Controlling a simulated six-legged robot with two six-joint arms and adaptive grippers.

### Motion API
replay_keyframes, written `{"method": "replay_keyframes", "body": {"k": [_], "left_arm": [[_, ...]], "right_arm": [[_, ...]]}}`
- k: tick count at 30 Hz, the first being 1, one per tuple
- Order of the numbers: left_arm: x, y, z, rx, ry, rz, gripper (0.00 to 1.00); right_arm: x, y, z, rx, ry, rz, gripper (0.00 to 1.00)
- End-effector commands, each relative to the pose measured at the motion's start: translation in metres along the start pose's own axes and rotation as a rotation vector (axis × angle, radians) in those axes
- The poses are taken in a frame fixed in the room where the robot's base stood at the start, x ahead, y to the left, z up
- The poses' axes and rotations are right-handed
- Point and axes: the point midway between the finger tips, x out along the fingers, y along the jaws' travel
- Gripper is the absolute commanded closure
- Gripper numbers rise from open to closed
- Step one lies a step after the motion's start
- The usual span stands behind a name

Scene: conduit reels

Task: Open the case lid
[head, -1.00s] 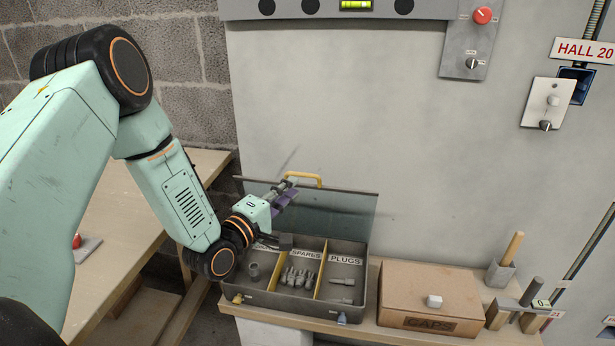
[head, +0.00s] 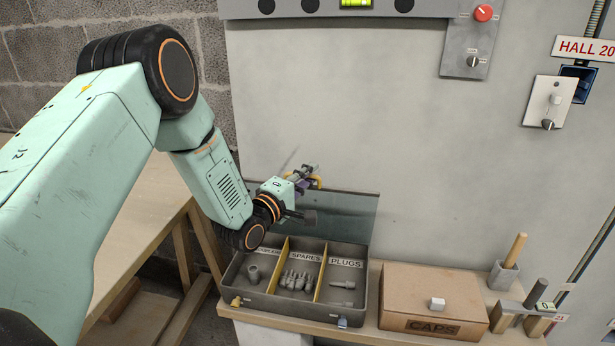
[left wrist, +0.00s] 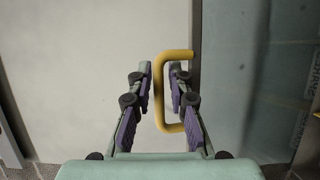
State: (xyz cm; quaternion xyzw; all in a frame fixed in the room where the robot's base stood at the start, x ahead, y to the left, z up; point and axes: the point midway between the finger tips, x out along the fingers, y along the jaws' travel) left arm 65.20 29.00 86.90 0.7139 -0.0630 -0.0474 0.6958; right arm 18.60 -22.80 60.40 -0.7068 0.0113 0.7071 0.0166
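The grey case (head: 353,320) stands on a wooden shelf with its glassy lid (head: 350,210) raised, upright at the back near the wall. Its three compartments show; the legible labels read SPARES and PLUGS, and the left label is partly hidden. The yellow handle (head: 318,182) is on the lid's top edge, partly hidden by my left gripper (head: 304,175). In the left wrist view, the fingers of my left gripper (left wrist: 160,88) are apart. The handle's outer bar (left wrist: 159,100) runs between them, with the right finger across the handle's loop. I see no firm grip. My right gripper is out of view.
A holder with a wooden-handled tool (head: 514,250) is farther right. A wooden table (head: 145,215) is at the left. The wall rises close behind the lid.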

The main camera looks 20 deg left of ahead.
Motion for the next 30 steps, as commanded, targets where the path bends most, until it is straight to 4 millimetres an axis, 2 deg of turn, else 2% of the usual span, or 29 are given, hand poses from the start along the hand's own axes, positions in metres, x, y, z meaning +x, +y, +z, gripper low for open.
{"method": "replay_keyframes", "body": {"k": [1,6,24,30], "left_arm": [[0.000,0.000,0.000,0.000,0.000,0.000,0.87],[0.000,0.000,0.000,0.000,0.000,0.000,1.00],[0.000,0.000,0.000,0.001,0.001,0.001,1.00],[-0.006,-0.008,0.003,0.018,0.000,0.043,1.00]], "right_arm": [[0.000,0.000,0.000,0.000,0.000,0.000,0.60],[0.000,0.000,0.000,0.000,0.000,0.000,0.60],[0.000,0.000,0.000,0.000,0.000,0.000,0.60],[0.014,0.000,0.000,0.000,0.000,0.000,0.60]]}}
